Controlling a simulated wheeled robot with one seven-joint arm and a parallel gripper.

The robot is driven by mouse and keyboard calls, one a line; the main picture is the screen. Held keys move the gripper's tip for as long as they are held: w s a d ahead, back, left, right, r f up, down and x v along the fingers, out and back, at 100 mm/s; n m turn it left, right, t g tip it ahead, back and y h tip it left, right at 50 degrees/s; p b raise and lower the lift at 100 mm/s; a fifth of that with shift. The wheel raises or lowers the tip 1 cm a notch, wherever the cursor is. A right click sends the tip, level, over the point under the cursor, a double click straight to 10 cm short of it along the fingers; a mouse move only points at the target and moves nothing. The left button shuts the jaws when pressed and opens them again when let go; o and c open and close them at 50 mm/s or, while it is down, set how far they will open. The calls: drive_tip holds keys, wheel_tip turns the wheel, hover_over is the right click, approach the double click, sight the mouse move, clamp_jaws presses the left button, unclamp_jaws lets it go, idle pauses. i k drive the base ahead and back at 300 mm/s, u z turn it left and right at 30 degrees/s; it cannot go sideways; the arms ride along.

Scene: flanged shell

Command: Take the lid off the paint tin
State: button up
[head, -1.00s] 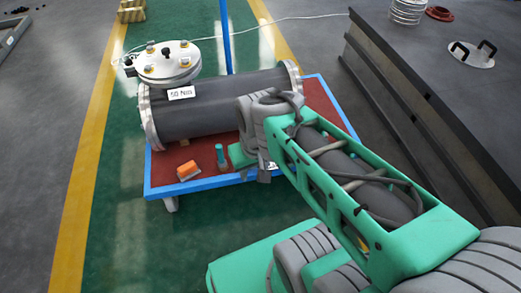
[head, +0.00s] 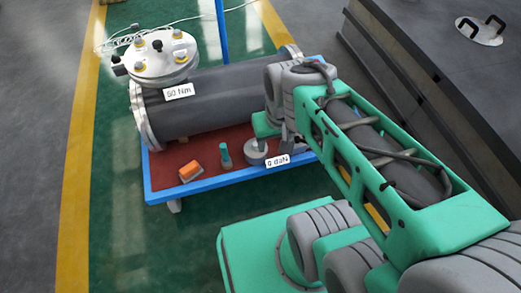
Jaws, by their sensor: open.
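A small grey round tin (head: 256,154), which looks like the paint tin, stands on the red deck of the cart near its front edge. Its lid and body are too small to tell apart. My gripper (head: 288,142) is open, just right of the tin and close to it in the picture. I cannot tell whether they touch. The arm hides part of the deck there.
The blue-edged cart (head: 215,190) carries a large dark flanged cylinder (head: 215,103) with a round metal cover (head: 158,62) on top. A teal upright piece (head: 225,155) and an orange block (head: 190,170) are left of the tin. A dark bench (head: 430,70) stands right.

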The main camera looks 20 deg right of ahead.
sight(251, 149)
drive_tip(key=u, duration=0.55)
drive_tip(key=k, duration=0.65)
drive_tip(key=u, duration=0.9)
drive_tip(key=i, duration=1)
drive_tip(key=z, duration=0.4)
